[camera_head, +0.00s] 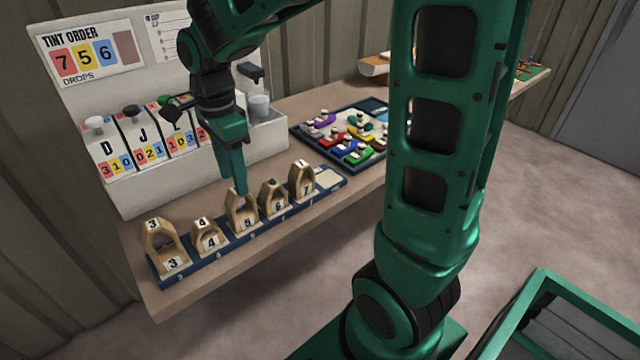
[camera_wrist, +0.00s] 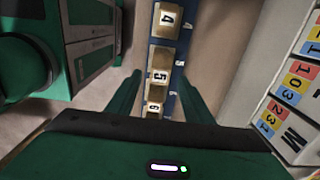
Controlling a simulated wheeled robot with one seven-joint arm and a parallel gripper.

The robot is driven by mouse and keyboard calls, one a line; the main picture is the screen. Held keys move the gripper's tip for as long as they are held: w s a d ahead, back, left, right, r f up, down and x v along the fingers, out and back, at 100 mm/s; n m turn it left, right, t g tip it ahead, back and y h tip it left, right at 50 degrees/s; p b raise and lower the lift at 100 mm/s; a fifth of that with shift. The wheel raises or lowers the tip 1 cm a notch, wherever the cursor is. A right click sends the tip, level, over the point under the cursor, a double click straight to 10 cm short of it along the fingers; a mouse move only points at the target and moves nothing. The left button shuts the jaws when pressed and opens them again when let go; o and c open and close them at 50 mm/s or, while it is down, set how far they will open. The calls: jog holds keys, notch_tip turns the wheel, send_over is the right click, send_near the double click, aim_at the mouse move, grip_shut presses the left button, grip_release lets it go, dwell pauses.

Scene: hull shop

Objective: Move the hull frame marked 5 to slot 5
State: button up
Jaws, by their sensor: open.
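The hull frame marked 5 (camera_head: 243,222) is a pale wooden arch standing upright third from the left on the blue slotted base (camera_head: 215,248). Its 5 label also shows in the wrist view (camera_wrist: 160,77). My gripper (camera_head: 240,188) points down at the top of this frame and hides part of it. In the wrist view my open fingers (camera_wrist: 160,80) lie either side of the row, with the 5 between them. I cannot tell if they touch the frame.
Frames marked 3 (camera_head: 165,250), 4 (camera_head: 208,240), 6 (camera_head: 274,203) and 7 (camera_head: 304,185) stand close beside it. A white dispenser (camera_head: 140,190) stands behind. A tray of coloured pieces (camera_head: 345,135) sits to the right. The bench (camera_head: 190,285) is clear in front.

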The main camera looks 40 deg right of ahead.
jog(key=s+d+n, duration=0.5)
jog(key=s+d, duration=0.4)
jog(key=s, duration=0.2)
jog(key=s+d+n, duration=0.6)
jog(key=s+d, duration=0.3)
jog(key=s, duration=0.3)
jog(key=shift+s+d+f+n, duration=0.15)
jog(key=shift+s+f+n, duration=0.05)
jog(key=shift+f+n, duration=0.15)
jog(key=shift+w+f, duration=0.3)
jog(key=shift+w, duration=0.35)
